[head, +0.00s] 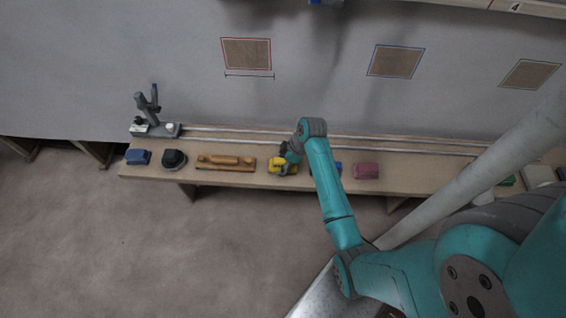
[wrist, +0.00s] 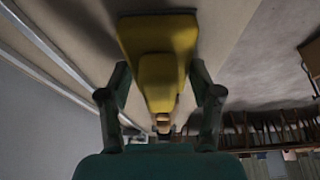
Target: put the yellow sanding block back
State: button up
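The yellow sanding block (head: 277,167) is at the bench, right of the long wooden sanding board (head: 226,163). In the wrist view the block (wrist: 158,50) fills the upper middle, its wide part farther from my palm and a narrower part toward it. My gripper (head: 288,156) is over the bench at the block.
The bench (head: 310,177) runs along the wall with rails at its back. A blue block (head: 138,156) and a black sander (head: 173,160) are at left; a pink block (head: 366,171) is at right. A blue item is partly hidden behind my arm. A grey stand (head: 150,128) is at the back left.

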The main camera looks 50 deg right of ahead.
jog(key=shift+o, duration=1)
jog(key=shift+r, duration=0.1)
jog(key=v, duration=1.2)
jog(key=s+a+f+m+t+h, duration=0.25)
jog(key=s+a+f, duration=0.2)
jog(key=a, duration=0.35)
jog(key=s+a+f+m+t+h, duration=0.1)
jog(key=s+a+f+m+t, duration=0.15)
jog(key=s+a, duration=0.45)
jog(key=s+a+r+m+t, duration=0.1)
jog(key=s+a+r+t, duration=0.2)
jog(key=s+r, duration=0.5)
jog(key=s+a+r+m+t, duration=0.1)
jog(key=s+a+r+t, duration=0.2)
jog(key=s+a+r, duration=0.3)
jog(key=s+r, duration=0.3)
jog(key=r, duration=0.4)
jog(key=shift+a+m+y, duration=0.25)
jog(key=shift+m+y, duration=0.05)
jog(key=shift+y, duration=0.05)
